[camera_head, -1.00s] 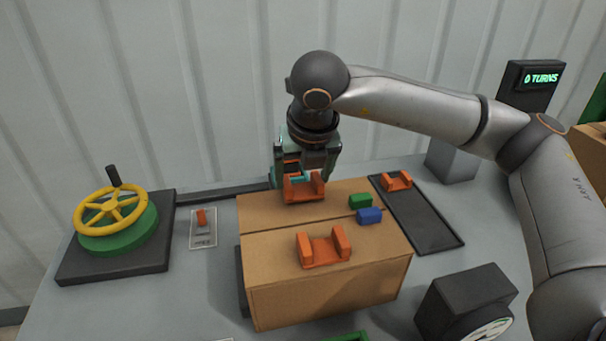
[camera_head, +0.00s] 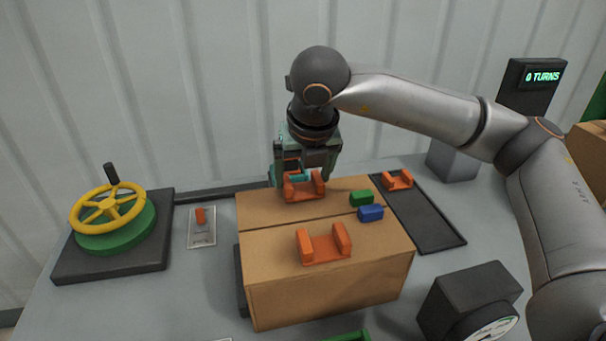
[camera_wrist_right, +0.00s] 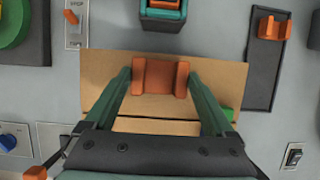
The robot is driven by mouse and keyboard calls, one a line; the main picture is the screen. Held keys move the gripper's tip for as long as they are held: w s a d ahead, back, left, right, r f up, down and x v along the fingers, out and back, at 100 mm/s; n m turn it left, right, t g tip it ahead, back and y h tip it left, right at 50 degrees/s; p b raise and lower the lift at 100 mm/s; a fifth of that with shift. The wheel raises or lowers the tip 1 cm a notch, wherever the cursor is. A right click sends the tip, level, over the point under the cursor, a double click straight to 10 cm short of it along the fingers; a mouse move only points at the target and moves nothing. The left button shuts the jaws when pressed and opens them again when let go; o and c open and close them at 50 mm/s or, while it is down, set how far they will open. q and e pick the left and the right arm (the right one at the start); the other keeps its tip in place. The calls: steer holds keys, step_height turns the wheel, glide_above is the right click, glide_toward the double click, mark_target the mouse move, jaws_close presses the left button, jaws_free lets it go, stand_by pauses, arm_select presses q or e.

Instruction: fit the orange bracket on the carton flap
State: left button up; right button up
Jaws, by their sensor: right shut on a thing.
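The carton (camera_head: 330,293) stands mid-table with its two brown top flaps lying level. My right gripper (camera_head: 304,180) points down over the far flap (camera_head: 262,208). It is shut on an orange bracket (camera_head: 303,190), a U-shaped piece with two raised ends, at that flap. In the right wrist view the bracket (camera_wrist_right: 160,78) sits between the two green fingers, over the flap. I cannot tell whether it is seated or just above. A second orange bracket (camera_head: 323,246) sits on the near flap. A third (camera_head: 397,180) lies on the black tray (camera_head: 436,225). My left gripper is out of view.
A green block (camera_head: 361,198) and a blue block (camera_head: 371,213) lie on the carton top, right of the held bracket. A yellow handwheel (camera_head: 107,210) stands left, with an orange switch (camera_head: 201,217) beside it. A dark gauge box (camera_head: 466,298) stands front right.

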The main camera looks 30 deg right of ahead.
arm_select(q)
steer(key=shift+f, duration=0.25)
arm_select(e)
steer(key=shift+f, duration=0.1)
stand_by(0.4)
steer(key=o, duration=1.1)
steer(key=shift+c, duration=0.2)
steer(key=shift+s+a+r, duration=0.1)
steer(key=shift+s+r, duration=0.05)
steer(key=shift+r, duration=0.45)
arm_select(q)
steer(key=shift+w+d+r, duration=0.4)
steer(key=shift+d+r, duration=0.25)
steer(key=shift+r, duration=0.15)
arm_select(e)
steer(key=v, duration=1.1)
